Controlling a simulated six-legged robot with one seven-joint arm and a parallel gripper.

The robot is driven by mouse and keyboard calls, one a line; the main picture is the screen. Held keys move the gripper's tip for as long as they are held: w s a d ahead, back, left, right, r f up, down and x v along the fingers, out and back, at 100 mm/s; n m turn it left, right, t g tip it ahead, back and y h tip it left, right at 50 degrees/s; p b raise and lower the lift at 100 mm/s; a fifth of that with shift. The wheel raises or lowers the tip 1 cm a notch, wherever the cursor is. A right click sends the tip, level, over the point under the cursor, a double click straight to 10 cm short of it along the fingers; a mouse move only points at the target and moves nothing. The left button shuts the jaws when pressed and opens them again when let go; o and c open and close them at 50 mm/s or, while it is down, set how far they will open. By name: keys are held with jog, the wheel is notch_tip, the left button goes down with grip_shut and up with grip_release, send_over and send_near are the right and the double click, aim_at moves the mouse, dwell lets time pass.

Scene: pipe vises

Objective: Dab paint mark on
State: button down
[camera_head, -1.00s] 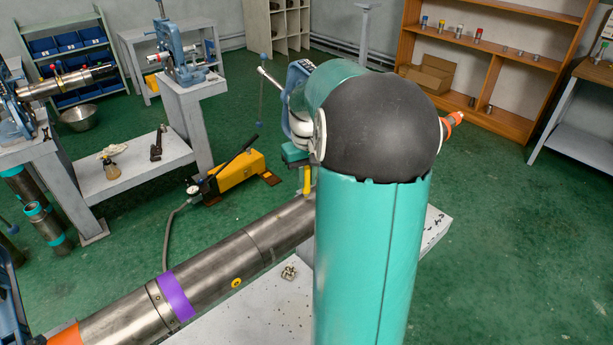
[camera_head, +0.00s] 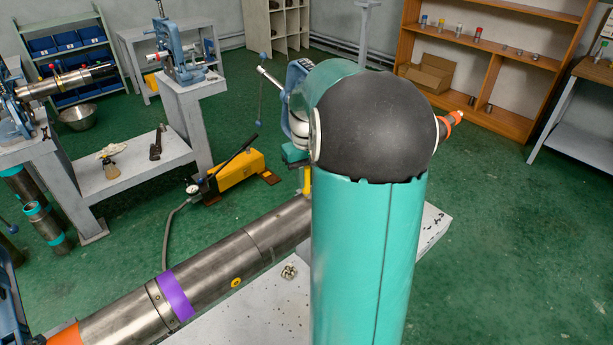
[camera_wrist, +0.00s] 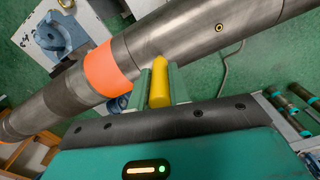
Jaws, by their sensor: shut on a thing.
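My gripper (camera_wrist: 160,88) is shut on a yellow paint stick (camera_wrist: 159,80), which stands between its green fingers in the wrist view. The stick's rounded tip points at the grey steel pipe (camera_wrist: 165,42), beside an orange band (camera_wrist: 107,70). I cannot tell whether the tip touches the pipe. In the head view the pipe (camera_head: 215,262) runs diagonally behind my arm, with a purple band (camera_head: 175,296) and a small yellow-ringed fitting (camera_head: 236,283). The yellow stick (camera_head: 307,181) shows just left of my arm, near the pipe; my arm hides the pipe beyond it.
A white bench top (camera_head: 245,325) lies under the pipe. A yellow pump (camera_head: 235,174) with a hose stands on the green floor. Other vise stands (camera_head: 185,95) are at the left, a wooden shelf (camera_head: 500,75) at the back right. Floor at the right is clear.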

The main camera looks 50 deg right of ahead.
jog(key=shift+f, duration=0.35)
dwell(0.7)
jog(key=shift+r, duration=3.55)
jog(key=shift+f, duration=0.15)
